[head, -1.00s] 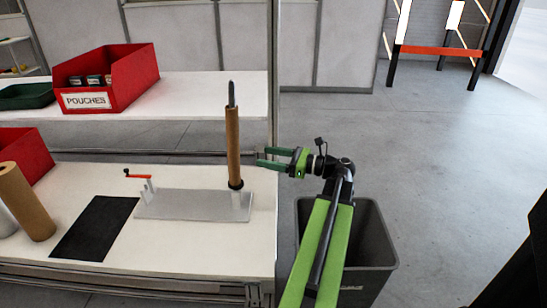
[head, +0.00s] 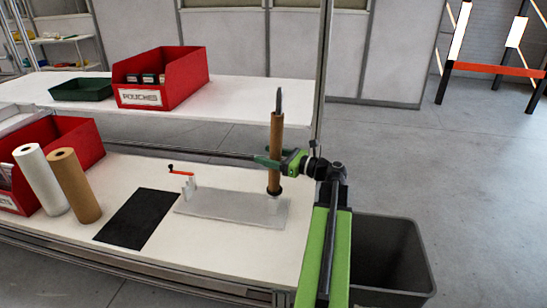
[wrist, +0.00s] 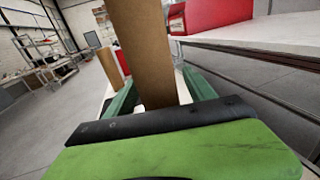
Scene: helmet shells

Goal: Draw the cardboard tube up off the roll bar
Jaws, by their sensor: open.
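The brown cardboard tube (head: 275,150) stands upright around the roll bar (head: 279,98), whose dark tip shows above it. The bar rises from a grey metal base plate (head: 215,207) on the white bench. My gripper (head: 268,161) is level with the tube's lower half, reaching in from the right. In the wrist view the tube (wrist: 146,55) stands between the two green fingers (wrist: 160,95), which are open on either side of it. I cannot tell whether either finger touches the tube.
A black mat (head: 138,218), a brown roll (head: 75,186) and a white roll (head: 42,180) are further left. A red pouches bin (head: 185,80) is on the shelf behind. A grey waste bin (head: 395,255) stands right of the bench.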

